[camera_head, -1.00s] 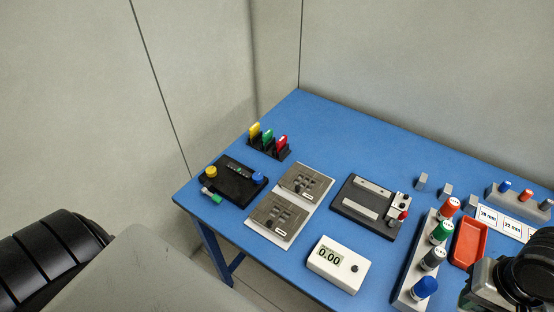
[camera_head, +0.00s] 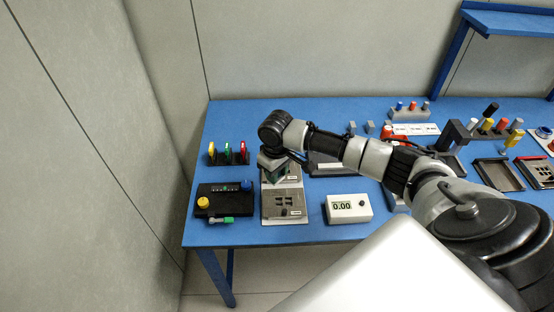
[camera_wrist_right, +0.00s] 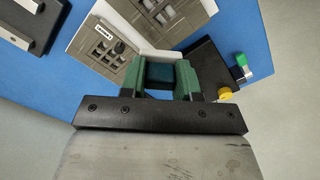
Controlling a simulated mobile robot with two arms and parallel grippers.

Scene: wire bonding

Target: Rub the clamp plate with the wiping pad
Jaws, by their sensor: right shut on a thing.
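My right gripper (camera_head: 281,171) hangs over the far grey clamp plate (camera_head: 296,173), mostly hiding it. In the right wrist view my right gripper (camera_wrist_right: 159,78) has green fingers, shut on a dark teal block, the wiping pad (camera_wrist_right: 160,73). The far slotted plate (camera_wrist_right: 98,46) lies to the left of the pad there, and the near slotted plate (camera_wrist_right: 163,12) is above the pad. The near plate also shows uncovered in the head view (camera_head: 283,204). I cannot tell whether the pad touches a surface. My left gripper is not in view.
A black box with a yellow knob (camera_head: 203,202) stands left of the plates. A rack with yellow, green and red tabs (camera_head: 228,156) is behind it. A white meter reading 0.00 (camera_head: 348,208) stands at right. My right arm crosses above a dark fixture (camera_head: 325,163).

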